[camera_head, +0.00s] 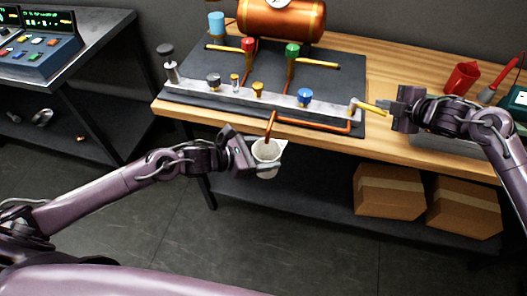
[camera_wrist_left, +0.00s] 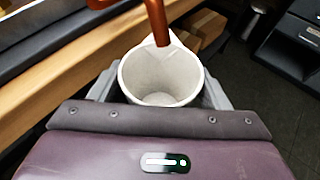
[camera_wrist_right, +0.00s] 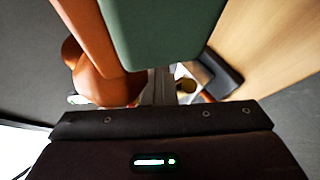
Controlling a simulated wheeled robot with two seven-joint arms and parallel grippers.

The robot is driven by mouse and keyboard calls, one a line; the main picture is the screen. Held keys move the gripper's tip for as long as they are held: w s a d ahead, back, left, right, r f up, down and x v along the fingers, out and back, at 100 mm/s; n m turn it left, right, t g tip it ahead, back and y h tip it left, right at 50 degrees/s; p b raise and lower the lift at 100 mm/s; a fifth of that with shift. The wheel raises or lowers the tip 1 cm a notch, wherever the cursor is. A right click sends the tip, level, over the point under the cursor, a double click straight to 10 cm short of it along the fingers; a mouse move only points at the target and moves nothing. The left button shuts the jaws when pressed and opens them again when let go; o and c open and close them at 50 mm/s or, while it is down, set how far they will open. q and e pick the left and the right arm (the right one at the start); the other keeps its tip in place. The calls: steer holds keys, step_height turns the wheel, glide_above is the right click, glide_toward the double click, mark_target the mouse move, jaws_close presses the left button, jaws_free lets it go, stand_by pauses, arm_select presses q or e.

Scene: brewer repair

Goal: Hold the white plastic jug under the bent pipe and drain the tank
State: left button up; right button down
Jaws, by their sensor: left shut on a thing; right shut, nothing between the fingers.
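The white plastic jug (camera_head: 266,151) is held in front of the bench edge by my left gripper (camera_head: 262,162), which is shut on it. In the left wrist view the jug (camera_wrist_left: 160,78) is open at the top and its inside looks empty. The end of the copper bent pipe (camera_head: 270,124) is over the jug's mouth; the pipe (camera_wrist_left: 157,22) also shows in the left wrist view. My right gripper (camera_head: 388,105) is shut and empty, beside the yellow lever (camera_head: 370,107) at the manifold's right end; whether it touches the lever is unclear. The copper tank (camera_head: 283,18) stands at the back.
The grey manifold (camera_head: 230,92) carries several coloured knobs. Red-capped and green-capped valves with yellow levers stand behind it. Cardboard boxes (camera_head: 388,191) sit on the shelf below. A console (camera_head: 38,50) stands at left.

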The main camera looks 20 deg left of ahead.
mark_target(375, 112)
steer(key=shift+s+f, duration=0.1)
steer(key=shift+s, duration=0.7)
steer(key=shift+s+a, duration=0.1)
steer(key=shift+s, duration=0.55)
steer(key=shift+s+a, duration=0.2)
steer(key=shift+s, duration=0.3)
